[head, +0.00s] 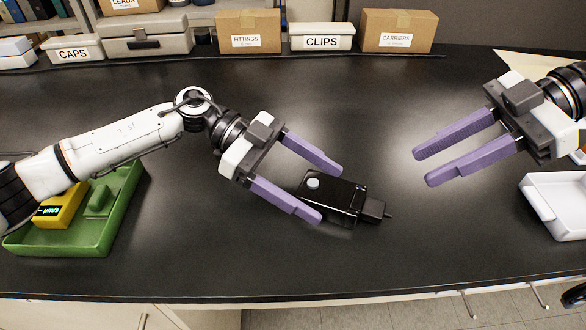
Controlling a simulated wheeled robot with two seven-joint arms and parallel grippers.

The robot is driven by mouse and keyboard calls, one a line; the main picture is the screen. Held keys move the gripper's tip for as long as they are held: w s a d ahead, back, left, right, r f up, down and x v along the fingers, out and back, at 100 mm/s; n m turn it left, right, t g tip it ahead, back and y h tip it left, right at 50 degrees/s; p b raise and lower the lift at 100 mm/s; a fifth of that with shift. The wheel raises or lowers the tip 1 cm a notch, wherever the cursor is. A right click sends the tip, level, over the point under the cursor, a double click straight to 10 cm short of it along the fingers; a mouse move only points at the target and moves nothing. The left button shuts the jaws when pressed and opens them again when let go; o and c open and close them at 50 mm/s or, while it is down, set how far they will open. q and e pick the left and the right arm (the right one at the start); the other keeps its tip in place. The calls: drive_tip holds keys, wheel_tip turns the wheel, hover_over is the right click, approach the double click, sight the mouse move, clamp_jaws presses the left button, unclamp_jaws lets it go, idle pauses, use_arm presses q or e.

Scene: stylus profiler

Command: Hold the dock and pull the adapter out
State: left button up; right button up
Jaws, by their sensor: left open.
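The black dock (342,200) lies on the dark bench near the middle, with a pale round button on its top. A smaller black block, which looks like the adapter (372,210), sits against the dock's right end, with a thin tip pointing right. My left gripper (329,194) is open, with its purple fingers spread at the dock's left part. The lower finger covers some of the dock's near left side. I cannot tell whether the fingers touch it. My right gripper (424,168) is open and empty, up and to the right of the adapter, pointing left.
A green tray (122,215) holding a yellow device (58,208) stands at the left, below my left arm. A white tray (555,205) is at the right edge. Labelled boxes, including a clips box (321,42), line the back. The bench in front of the dock is clear.

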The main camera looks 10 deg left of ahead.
use_arm(q)
drive_tip(key=shift+s+d+f, duration=0.1)
drive_tip(key=shift+d+f, duration=0.1)
drive_tip(key=shift+d, duration=0.3)
drive_tip(key=c, duration=2)
drive_tip(key=shift+o, duration=0.2)
use_arm(e)
drive_tip(key=shift+c, duration=0.4)
